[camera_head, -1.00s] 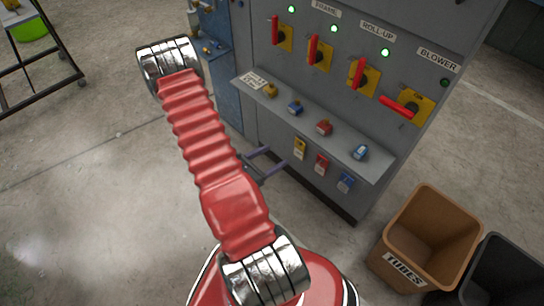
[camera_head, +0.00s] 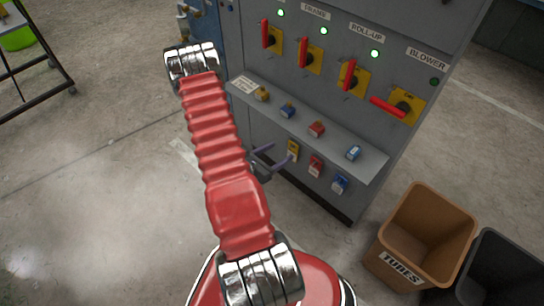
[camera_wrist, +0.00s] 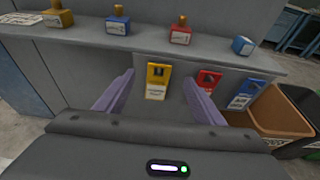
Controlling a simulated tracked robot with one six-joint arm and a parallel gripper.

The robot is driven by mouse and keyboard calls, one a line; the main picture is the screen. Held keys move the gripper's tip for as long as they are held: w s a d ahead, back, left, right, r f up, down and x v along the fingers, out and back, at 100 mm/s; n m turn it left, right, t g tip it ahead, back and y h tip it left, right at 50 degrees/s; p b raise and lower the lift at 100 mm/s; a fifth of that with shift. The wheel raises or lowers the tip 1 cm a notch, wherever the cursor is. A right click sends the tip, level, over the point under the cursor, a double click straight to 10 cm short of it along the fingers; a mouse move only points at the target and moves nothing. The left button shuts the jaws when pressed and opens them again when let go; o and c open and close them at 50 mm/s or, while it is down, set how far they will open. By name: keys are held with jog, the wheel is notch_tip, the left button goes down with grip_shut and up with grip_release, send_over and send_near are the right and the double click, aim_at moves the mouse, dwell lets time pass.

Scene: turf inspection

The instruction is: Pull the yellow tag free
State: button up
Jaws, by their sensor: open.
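The yellow tag (camera_head: 293,150) hangs on the grey cabinet front just below the shelf, leftmost of a row of tags. In the wrist view the yellow tag (camera_wrist: 158,81) shows a white label on its lower part and sits between my fingers. My gripper (camera_head: 278,152) is open, its two purple fingers pointing at the cabinet. In the wrist view my gripper (camera_wrist: 155,88) has one finger on each side of the yellow tag, with gaps on both sides. Whether the fingertips reach as deep as the tag is unclear.
A red tag (camera_head: 315,166) and a blue tag (camera_head: 340,184) hang to the right. The shelf (camera_head: 372,165) above juts out and holds several padlocks. Switches with red handles are higher up. A brown TUBES bin (camera_head: 402,243) stands at the lower right.

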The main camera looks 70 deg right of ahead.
aim_at(293, 144)
jog(key=shift+x, duration=3.6)
jog(key=shift+c, duration=0.5)
jog(key=c, duration=1)
jog(key=shift+r, duration=0.5)
jog(key=shift+w+a, duration=0.25)
jog(key=shift+a, duration=0.35)
jog(key=shift+w+a, duration=0.3)
jog(key=shift+a, duration=0.35)
jog(key=shift+w+a, duration=0.25)
jog(key=shift+a, duration=0.35)
jog(key=shift+w+a, duration=0.35)
jog(key=shift+a, duration=0.4)
jog(key=shift+w+a, duration=0.35)
jog(key=shift+a, duration=0.35)
jog(key=shift+w+a, duration=0.3)
jog(key=shift+a, duration=0.45)
